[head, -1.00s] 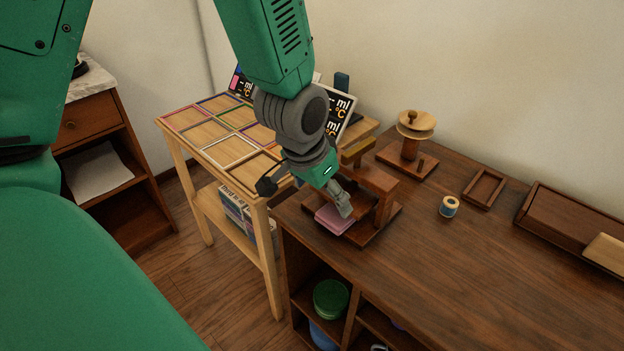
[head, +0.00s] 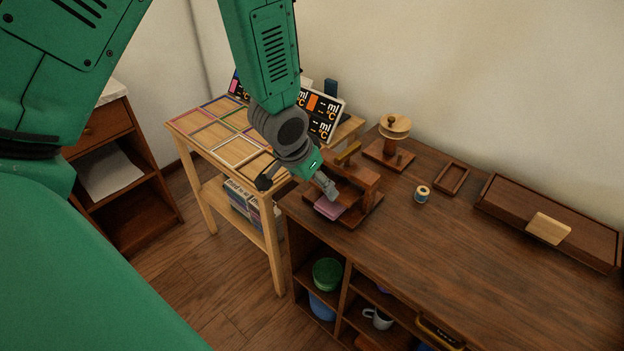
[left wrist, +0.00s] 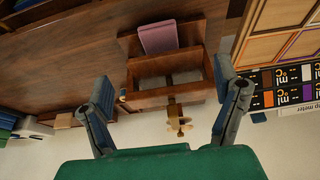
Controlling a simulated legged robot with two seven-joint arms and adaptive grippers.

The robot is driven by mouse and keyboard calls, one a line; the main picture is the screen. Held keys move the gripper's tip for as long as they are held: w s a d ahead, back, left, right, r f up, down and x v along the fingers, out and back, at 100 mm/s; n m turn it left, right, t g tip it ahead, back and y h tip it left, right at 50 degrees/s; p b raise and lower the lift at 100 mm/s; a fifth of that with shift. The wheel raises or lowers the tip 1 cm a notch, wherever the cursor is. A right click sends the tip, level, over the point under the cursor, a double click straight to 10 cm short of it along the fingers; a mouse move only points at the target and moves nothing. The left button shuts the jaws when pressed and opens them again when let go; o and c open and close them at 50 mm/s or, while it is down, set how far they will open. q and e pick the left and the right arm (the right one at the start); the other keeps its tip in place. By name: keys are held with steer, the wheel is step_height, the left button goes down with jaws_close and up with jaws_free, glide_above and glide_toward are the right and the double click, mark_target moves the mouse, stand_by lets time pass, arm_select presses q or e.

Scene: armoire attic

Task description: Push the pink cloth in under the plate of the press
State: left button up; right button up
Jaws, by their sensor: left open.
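The pink cloth (head: 329,209) lies as a small folded pad on the front of the wooden press's base. The press (head: 368,199) stands at the left end of the dark cabinet top, its frame just behind the cloth. In the left wrist view the cloth (left wrist: 158,39) lies beside the press's crossbeam (left wrist: 165,66); how far it reaches under the plate is hidden. My left gripper (head: 328,188) is just above the cloth in the head view; contact cannot be told. Its fingers (left wrist: 163,72) are spread apart and empty. My right gripper is not in view.
A spool stand (head: 390,145), a thread spool (head: 422,194), a small frame tray (head: 451,178) and a long wooden box (head: 545,220) stand to the right. A light wood table (head: 215,137) adjoins on the left. The cabinet's front right top is clear.

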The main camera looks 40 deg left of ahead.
mark_target(327, 206)
arm_select(q)
steer(key=shift+d, duration=0.1)
steer(key=b+x, duration=0.1)
steer(key=x, duration=1.1)
steer(key=shift+x, duration=0.8)
steer(key=c, duration=1.2)
